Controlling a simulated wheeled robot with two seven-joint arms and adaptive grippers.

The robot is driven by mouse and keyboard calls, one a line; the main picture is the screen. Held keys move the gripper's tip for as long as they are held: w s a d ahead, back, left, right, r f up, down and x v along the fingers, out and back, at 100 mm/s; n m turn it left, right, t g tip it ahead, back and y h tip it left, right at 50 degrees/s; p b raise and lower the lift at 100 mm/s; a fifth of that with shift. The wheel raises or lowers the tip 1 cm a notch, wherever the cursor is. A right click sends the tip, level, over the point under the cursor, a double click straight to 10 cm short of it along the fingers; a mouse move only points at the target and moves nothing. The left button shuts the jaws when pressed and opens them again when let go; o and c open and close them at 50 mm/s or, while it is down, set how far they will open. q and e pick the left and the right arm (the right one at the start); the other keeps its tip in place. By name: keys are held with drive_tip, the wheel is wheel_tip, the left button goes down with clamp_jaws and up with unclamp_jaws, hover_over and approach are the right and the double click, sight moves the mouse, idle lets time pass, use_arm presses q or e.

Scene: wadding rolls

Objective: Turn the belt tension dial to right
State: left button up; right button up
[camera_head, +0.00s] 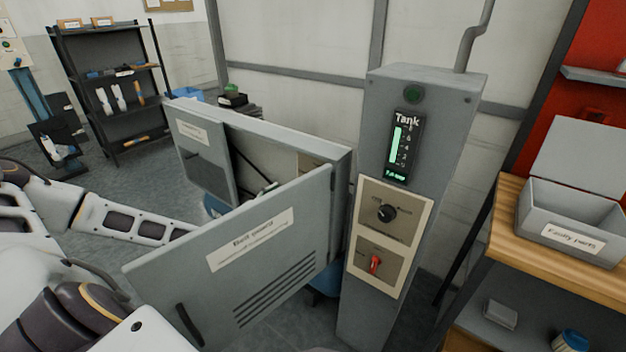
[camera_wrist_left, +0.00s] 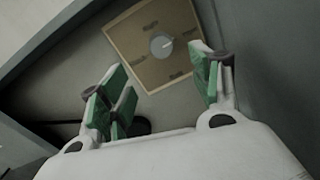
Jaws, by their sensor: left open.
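The belt tension dial (camera_wrist_left: 162,45) appears to be the round grey dial with a pale pointer on a tan plate (camera_wrist_left: 141,60) in the left wrist view. The pointer aims to the right and slightly up in that picture. My left gripper (camera_wrist_left: 163,88) is open in front of the plate, its green-padded fingers apart and empty. They do not appear to touch the dial. In the head view my left arm passes behind the open door (camera_head: 285,240) of the grey cabinet. A sliver of tan plate (camera_head: 309,163) shows inside; the dial is hidden there. My right gripper is out of view.
A grey column (camera_head: 425,90) beside the cabinet carries a Tank gauge (camera_head: 404,148), a black knob (camera_head: 386,212) and a red switch (camera_head: 375,264). A workbench with a grey parts box (camera_head: 570,215) stands right. Cabinet walls and the door closely surround my left gripper.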

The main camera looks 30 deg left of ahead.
use_arm(q)
drive_tip(key=shift+w, duration=0.2)
drive_tip(key=w+d, duration=0.2)
drive_tip(key=w, duration=1.1)
drive_tip(key=shift+w+b, duration=0.2)
drive_tip(key=shift+b, duration=0.1)
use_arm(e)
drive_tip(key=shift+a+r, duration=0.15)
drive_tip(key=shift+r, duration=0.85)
use_arm(q)
drive_tip(key=c, duration=1)
drive_tip(key=shift+c, duration=0.2)
drive_tip(key=shift+a, duration=0.1)
